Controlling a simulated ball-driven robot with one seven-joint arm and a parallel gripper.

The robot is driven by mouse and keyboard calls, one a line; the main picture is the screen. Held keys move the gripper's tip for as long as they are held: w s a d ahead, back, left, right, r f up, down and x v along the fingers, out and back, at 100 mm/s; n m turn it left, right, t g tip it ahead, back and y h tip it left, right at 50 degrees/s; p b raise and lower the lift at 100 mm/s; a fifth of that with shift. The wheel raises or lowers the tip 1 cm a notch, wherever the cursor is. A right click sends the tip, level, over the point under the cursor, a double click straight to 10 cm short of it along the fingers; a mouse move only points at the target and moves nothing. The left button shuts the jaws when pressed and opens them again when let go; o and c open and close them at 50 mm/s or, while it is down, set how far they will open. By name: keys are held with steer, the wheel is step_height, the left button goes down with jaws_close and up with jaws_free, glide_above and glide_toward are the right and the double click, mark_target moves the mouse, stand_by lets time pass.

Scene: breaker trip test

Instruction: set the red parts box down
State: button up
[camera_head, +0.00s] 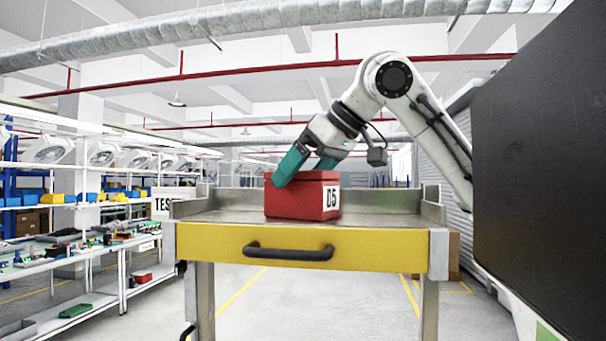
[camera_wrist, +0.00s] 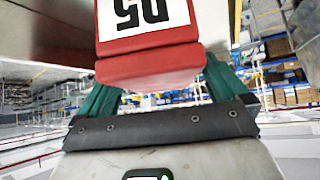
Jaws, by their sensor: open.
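The red parts box (camera_head: 303,199), with a white label reading 05, rests upright on the steel top of the cart (camera_head: 236,215). The gripper is open, and whether a finger touches the box cannot be told.
The cart has a raised metal rim and a yellow drawer front (camera_head: 350,250) with a black handle (camera_head: 288,252). Bare cart top lies on both sides of the box. Workbenches (camera_head: 90,265) with parts stand at left. A large dark panel (camera_head: 535,150) blocks the right.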

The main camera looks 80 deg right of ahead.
steer(key=b+v, duration=0.2)
steer(key=v, duration=1)
steer(key=shift+b, duration=0.35)
